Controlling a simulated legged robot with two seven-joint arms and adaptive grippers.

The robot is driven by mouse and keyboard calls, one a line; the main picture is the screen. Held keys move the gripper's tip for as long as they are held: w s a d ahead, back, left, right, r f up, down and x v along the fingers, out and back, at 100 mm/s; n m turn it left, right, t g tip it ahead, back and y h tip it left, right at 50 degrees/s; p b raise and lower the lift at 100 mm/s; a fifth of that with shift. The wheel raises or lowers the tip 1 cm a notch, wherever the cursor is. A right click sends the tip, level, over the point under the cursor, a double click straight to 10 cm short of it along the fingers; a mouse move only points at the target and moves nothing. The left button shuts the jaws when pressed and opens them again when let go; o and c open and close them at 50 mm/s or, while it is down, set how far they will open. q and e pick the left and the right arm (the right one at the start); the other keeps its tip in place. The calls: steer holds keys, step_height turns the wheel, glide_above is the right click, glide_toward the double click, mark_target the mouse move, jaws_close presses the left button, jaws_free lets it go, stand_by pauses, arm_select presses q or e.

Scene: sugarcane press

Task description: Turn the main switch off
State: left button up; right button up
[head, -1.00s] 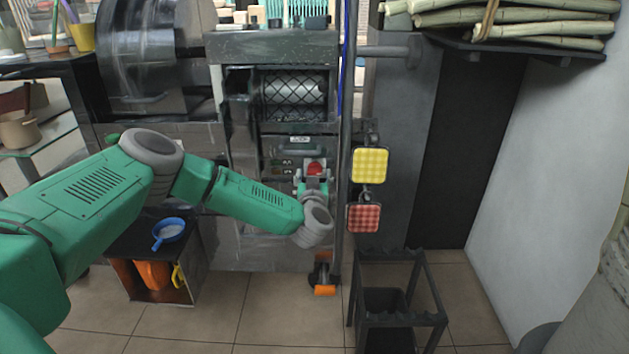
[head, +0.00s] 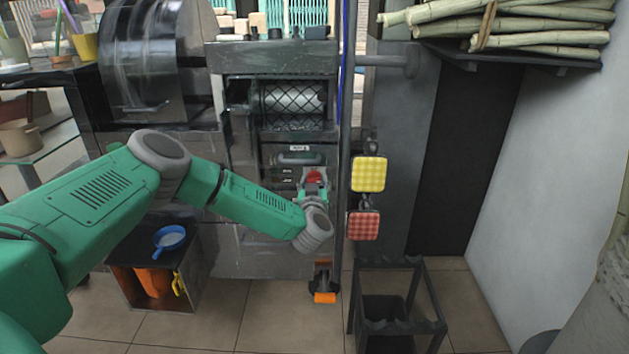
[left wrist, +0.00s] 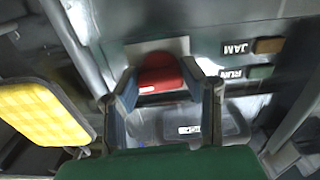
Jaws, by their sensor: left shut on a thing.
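The main switch is a red knob (head: 314,176) on the dark front panel of the press (head: 270,60), to the right of small labels. In the left wrist view the red knob (left wrist: 158,74) sits on a pale plate between my two fingers. My left gripper (head: 313,187) is shut on it, with one finger on each side. The gripper hides the lower part of the knob in the head view. Labels reading JAM and RUN (left wrist: 232,73) stand beside it in the left wrist view. My right gripper is not in view.
A yellow pad (head: 369,174) and a red checked pad (head: 364,225) hang just right of the switch. A dark stand (head: 395,263) and an orange pedal (head: 325,297) are below. Sugarcane (head: 520,22) lies on a shelf at upper right.

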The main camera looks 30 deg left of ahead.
arm_select(q)
steer(key=shift+r+n+p, duration=0.25)
steer(key=shift+n+p, duration=0.75)
steer(key=shift+p, duration=0.15)
steer(key=shift+f+n, duration=0.2)
steer(key=shift+n, duration=0.7)
steer(key=n+b, duration=0.1)
steer(key=n, duration=0.5)
steer(key=shift+f+n, duration=0.15)
steer(key=shift+n, duration=0.15)
steer(key=n+b, duration=0.1)
steer(key=n, duration=0.2)
steer(key=shift+s+f+n+b, duration=0.1)
steer(key=shift+n+b, duration=0.7)
steer(key=shift+n, duration=1.1)
steer(key=o, duration=1.1)
steer(key=shift+o, duration=0.2)
